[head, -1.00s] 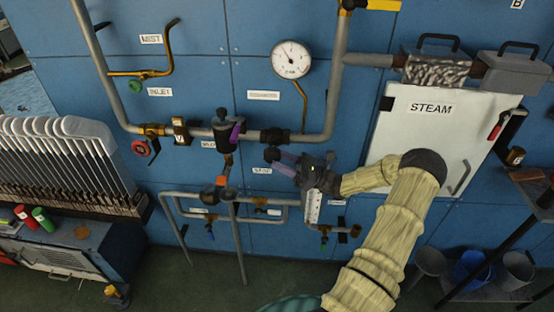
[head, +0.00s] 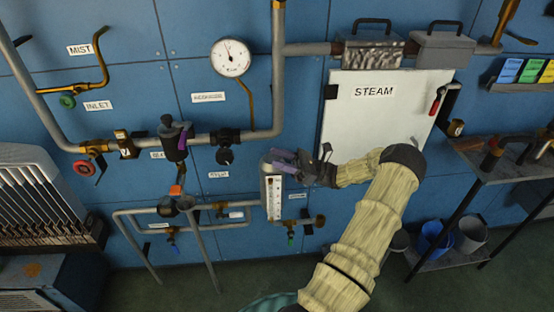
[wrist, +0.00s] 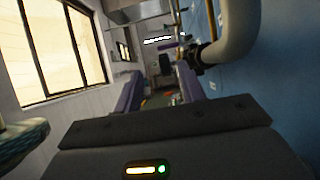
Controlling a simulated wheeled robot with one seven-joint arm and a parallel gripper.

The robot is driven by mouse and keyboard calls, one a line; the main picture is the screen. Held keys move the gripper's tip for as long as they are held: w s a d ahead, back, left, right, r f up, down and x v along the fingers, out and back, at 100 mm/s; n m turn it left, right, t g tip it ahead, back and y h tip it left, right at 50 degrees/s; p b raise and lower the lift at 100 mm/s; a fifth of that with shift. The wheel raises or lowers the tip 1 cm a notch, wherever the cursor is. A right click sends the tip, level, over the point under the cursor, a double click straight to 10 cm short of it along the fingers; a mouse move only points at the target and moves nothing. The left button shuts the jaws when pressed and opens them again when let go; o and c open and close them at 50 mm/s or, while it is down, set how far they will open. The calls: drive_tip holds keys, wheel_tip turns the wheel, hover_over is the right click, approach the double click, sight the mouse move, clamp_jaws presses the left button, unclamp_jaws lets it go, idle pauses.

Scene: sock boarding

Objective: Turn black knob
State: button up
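In the head view a round black knob (head: 225,156) hangs below a black valve body (head: 227,137) on the grey horizontal pipe. My gripper (head: 278,158), with purple fingertips, is to the right of the knob, with a clear gap between them. In the wrist view the two purple fingers (wrist: 160,88) stand apart with nothing held between them. A dark fitting (wrist: 192,57) on the pipe shows above the right finger there; the knob itself is too small and dark to make out.
A black valve with a purple handle (head: 176,138) sits left of the knob. A pressure gauge (head: 230,57) is above. A white sight-glass (head: 275,198) stands just below my gripper. The white STEAM door (head: 380,115) is behind my forearm.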

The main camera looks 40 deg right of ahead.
drive_tip(key=n+g+h+p, duration=0.2)
drive_tip(key=n+g+h, duration=0.1)
drive_tip(key=n+g, duration=0.55)
approach(225, 150)
drive_tip(key=s+a+f+n+t, duration=0.2)
drive_tip(key=s+f, duration=0.1)
drive_tip(key=a+r+n+g+h+p, duration=0.25)
drive_tip(key=r+n+g+h, duration=0.2)
drive_tip(key=n, duration=0.55)
wheel_tip(225, 150, up, 13)
drive_tip(key=w+n+h+p, duration=0.2)
drive_tip(key=n+h, duration=0.6)
drive_tip(key=n, duration=0.7)
drive_tip(key=shift+w+p, duration=0.15)
drive_tip(key=shift+p, duration=0.15)
drive_tip(key=shift+d+f+n+h, duration=0.1)
drive_tip(key=shift+n+h, duration=0.15)
drive_tip(key=x, duration=0.8)
drive_tip(key=p+x, duration=0.1)
drive_tip(key=x, duration=0.8)
drive_tip(key=shift+w, duration=0.25)
